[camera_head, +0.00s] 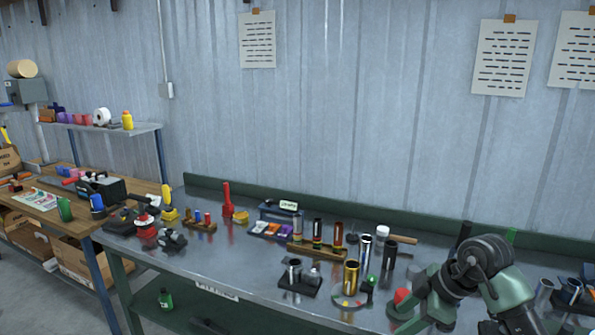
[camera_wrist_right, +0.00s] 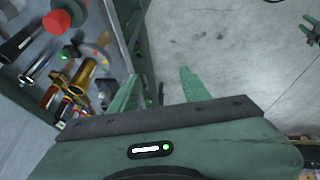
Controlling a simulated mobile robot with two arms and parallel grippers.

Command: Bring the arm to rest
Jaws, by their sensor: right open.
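My right arm (camera_head: 478,268), green and dark grey, is bent in front of the right part of the metal workbench in the head view. Its gripper cannot be made out clearly there. In the right wrist view my right gripper (camera_wrist_right: 163,82) has its two green fingers apart, with nothing held between them. The fingers point past the bench's edge, with grey floor beyond. My left arm and gripper are not in view.
The metal workbench (camera_head: 225,262) carries tubes, a black stand (camera_head: 300,280), a gold cylinder (camera_head: 351,277) and a red-topped item (camera_head: 402,300) close to my right arm. In the wrist view, several bench items lie left of the fingers. Open floor (camera_wrist_right: 225,50) lies ahead.

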